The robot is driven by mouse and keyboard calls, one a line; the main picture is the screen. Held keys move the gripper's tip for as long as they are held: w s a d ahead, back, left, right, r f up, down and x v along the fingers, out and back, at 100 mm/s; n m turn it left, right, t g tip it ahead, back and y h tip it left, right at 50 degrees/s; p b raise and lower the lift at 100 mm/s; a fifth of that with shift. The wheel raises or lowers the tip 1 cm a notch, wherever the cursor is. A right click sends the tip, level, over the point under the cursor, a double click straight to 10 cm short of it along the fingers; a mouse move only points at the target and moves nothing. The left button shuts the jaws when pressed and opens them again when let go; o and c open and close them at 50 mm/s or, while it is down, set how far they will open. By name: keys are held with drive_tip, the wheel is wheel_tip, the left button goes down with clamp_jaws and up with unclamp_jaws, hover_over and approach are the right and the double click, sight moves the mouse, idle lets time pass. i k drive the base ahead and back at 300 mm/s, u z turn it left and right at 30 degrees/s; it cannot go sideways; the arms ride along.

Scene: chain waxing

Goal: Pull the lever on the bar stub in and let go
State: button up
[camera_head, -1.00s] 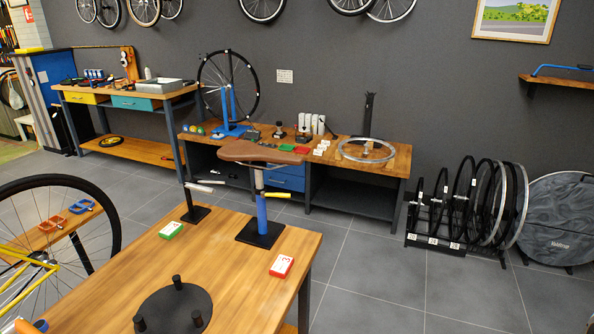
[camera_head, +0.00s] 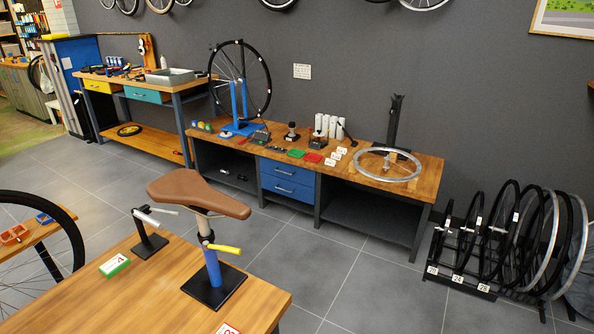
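The bar stub (camera_head: 147,219) is a short pale bar on a thin black post with a flat black base (camera_head: 150,246). It stands on the near wooden table, left of the saddle stand. A thin pale lever (camera_head: 165,211) appears near the stub's top; its exact position against the bar is too small to tell. My gripper is not in view.
A brown saddle (camera_head: 198,191) tops a blue post (camera_head: 212,268) with a yellow-handled lever (camera_head: 224,249), close right of the stub. A long workbench (camera_head: 428,178) stands behind, across clear floor.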

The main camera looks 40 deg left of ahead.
sight(151, 209)
drive_tip(key=z, duration=0.05)
drive_tip(key=i, duration=2.5)
drive_tip(key=z, duration=5.3)
drive_tip(key=i, duration=0.1)
drive_tip(key=z, duration=2.9)
drive_tip(key=i, duration=1)
drive_tip(key=u, duration=0.05)
